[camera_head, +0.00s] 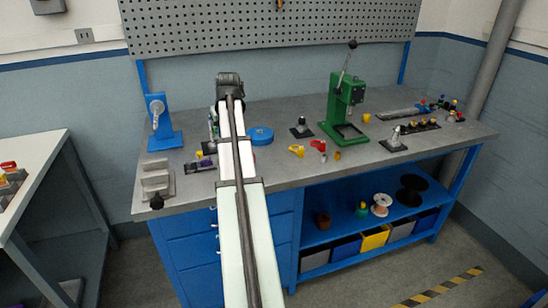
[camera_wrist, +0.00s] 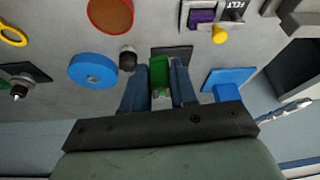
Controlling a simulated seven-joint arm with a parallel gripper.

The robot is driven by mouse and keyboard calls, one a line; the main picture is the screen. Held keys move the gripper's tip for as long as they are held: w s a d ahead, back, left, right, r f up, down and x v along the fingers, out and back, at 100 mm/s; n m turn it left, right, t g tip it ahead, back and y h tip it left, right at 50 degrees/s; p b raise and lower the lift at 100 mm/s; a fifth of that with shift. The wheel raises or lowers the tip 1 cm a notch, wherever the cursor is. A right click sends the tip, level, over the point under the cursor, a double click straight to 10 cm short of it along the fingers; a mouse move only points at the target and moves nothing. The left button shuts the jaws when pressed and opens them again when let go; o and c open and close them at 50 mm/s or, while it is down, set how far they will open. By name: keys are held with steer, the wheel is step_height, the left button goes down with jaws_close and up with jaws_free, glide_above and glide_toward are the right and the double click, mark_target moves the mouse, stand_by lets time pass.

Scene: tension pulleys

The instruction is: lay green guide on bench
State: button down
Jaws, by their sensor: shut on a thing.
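In the wrist view, the blue fingers of my gripper (camera_wrist: 160,92) are shut on the green guide (camera_wrist: 159,72), which shows between the fingertips. A dark flat square (camera_wrist: 176,53) shows just beyond it. The gap between the guide and the bench (camera_wrist: 140,30) cannot be judged. In the head view, my arm hides most of my gripper and the guide. The grey bench (camera_head: 285,168) stretches out to the right of my arm.
A blue disc (camera_wrist: 93,70) and a dark round knob (camera_wrist: 127,59) lie left of my fingers in the wrist view. A blue plate (camera_wrist: 229,78) is close on the right. In the head view, a green press (camera_head: 343,105) stands further right.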

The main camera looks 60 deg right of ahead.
steer(key=s+d+f+m, duration=0.2)
steer(key=s+d, duration=0.9)
steer(key=s, duration=0.4)
steer(key=shift+h, duration=0.3)
steer(key=shift+s+a+f, duration=0.1)
steer(key=shift+f, duration=2.4)
steer(key=shift+s+a+f, duration=0.1)
steer(key=shift+f, duration=2.4)
steer(key=shift+f, duration=0.15)
steer(key=c, duration=0.9)
jaws_free()
steer(key=v, duration=1.2)
steer(key=shift+w+r, duration=0.2)
steer(key=shift+w, duration=0.1)
